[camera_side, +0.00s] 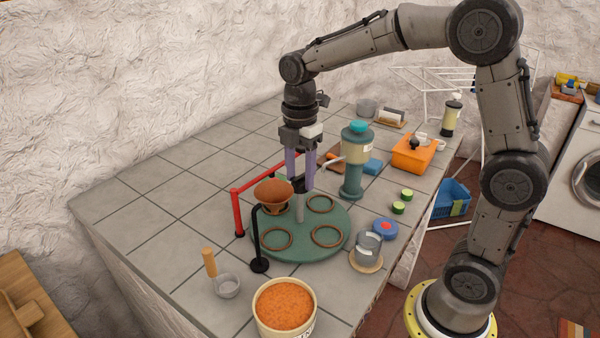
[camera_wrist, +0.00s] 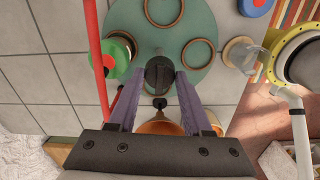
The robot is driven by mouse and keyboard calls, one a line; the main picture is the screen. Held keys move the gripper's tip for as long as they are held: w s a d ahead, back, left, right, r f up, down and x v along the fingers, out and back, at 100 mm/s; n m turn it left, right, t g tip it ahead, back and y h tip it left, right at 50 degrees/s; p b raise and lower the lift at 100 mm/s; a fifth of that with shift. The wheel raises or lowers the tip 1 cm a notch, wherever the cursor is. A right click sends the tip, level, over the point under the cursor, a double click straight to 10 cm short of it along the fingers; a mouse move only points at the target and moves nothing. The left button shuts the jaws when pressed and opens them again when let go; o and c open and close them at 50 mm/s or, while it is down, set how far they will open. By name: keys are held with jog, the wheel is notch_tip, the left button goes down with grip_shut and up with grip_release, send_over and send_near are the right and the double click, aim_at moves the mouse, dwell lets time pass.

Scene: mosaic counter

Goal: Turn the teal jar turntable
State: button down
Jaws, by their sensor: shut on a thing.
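The teal turntable (camera_side: 301,240) is a round disc on the tiled counter, with several brown rings on top and a grey post in its middle. A black knob (camera_side: 298,184) tops the post. My gripper (camera_side: 299,184) points straight down with its purple fingers shut on this knob. The wrist view shows the knob (camera_wrist: 159,75) between the fingertips and the disc (camera_wrist: 205,75) beneath. The rings (camera_wrist: 199,54) in view on the far side are empty. A brown funnel (camera_side: 272,191) on a black stand hangs over the disc's left edge and partly hides the ring below it.
A red rail (camera_side: 237,208) stands behind the disc. A teal dispenser (camera_side: 352,180) is at its back right. A glass jar (camera_side: 368,246) and a blue disc (camera_side: 385,232) lie to the right. A tub of orange grains (camera_side: 285,306) and a scoop (camera_side: 227,286) are in front.

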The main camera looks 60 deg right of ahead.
jog(key=shift+r+n, duration=0.1)
jog(key=shift+n, duration=0.4)
dwell(0.4)
jog(key=c, duration=0.6)
grip_release()
notch_tip(320, 180, up, 14)
